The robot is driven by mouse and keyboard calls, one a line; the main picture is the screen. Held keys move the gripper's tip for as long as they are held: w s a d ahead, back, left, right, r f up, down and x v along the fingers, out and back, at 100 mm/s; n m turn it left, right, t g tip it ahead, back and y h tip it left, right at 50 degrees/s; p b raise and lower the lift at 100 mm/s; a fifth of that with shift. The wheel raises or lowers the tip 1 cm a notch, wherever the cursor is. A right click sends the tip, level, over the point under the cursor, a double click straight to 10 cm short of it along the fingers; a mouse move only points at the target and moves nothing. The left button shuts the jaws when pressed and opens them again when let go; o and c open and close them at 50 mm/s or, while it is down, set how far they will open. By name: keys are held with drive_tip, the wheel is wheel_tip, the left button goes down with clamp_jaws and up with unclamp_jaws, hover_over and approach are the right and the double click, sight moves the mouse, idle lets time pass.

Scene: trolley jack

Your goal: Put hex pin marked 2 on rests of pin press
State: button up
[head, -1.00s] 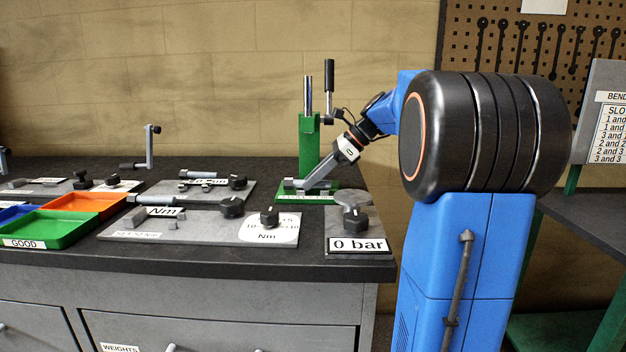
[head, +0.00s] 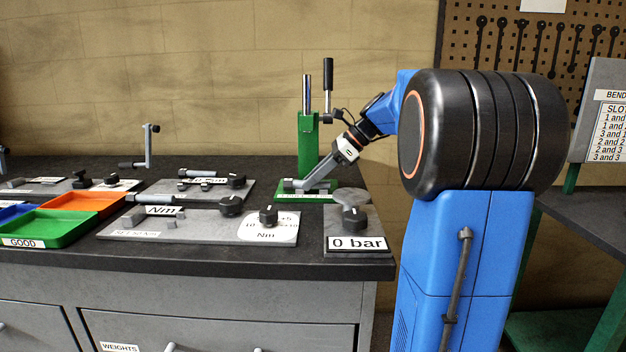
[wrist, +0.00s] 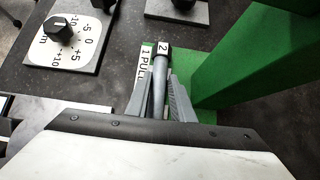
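The hex pin marked 2 (wrist: 160,72) shows in the wrist view as a long grey pin with a dark end carrying a white 2 label. It lies lengthwise between the fingers of my gripper (wrist: 161,84), which close in on both its sides. In the head view my gripper (head: 318,185) reaches down from the right, tilted, low over the base of the green pin press (head: 308,145). The pin is over or on that base. The rests are mostly hidden by the pin and fingers, so I cannot tell contact with them.
The press column (wrist: 245,65) rises close on the right in the wrist view. A plate with a knob marked 0 bar (head: 357,244) and a torque plate (head: 200,228) stand in front of the press. Green (head: 60,228) and orange (head: 85,204) trays are at left.

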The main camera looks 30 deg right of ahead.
drive_tip(key=v, duration=1.2)
drive_tip(key=shift+r, duration=0.2)
drive_tip(key=shift+s, duration=0.1)
